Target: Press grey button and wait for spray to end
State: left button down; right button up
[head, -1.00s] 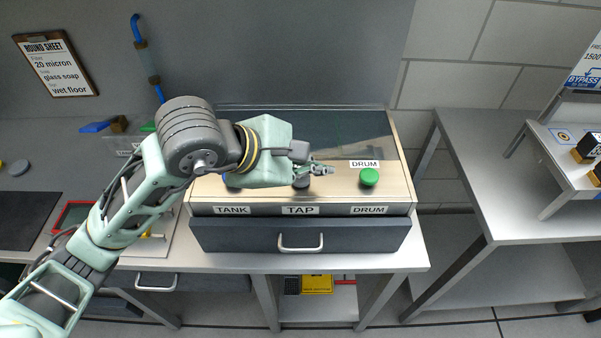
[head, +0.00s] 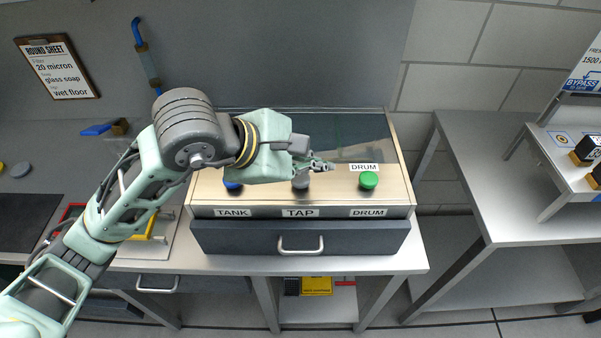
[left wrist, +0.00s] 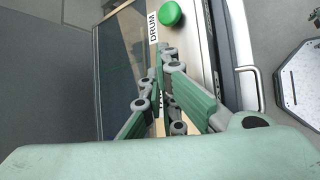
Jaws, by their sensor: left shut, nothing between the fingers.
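The grey button (head: 300,181) stands on the wooden top of the control box (head: 337,196), above the label TAP. My left gripper (head: 329,166) is shut and empty. Its fingers point right, over the box top just behind and above the grey button, and seem apart from it. In the left wrist view my gripper fingers (left wrist: 160,80) are together, and the grey button is hidden behind them. A green button (head: 368,180) sits to the right by the label DRUM; it also shows in the left wrist view (left wrist: 169,13). No spray is visible. My right gripper is out of view.
A drawer with a handle (head: 300,246) is below the box front. A dark glass panel (head: 345,135) lies behind the buttons. A metal table (head: 490,150) stands at right.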

aim_at(307, 186)
pick_arm(q)
jog(key=shift+r, duration=0.15)
notch_tip(307, 186, up, 5)
jog(key=shift+f+p, duration=0.15)
jog(key=shift+p, duration=1.1)
jog(key=shift+a, duration=0.1)
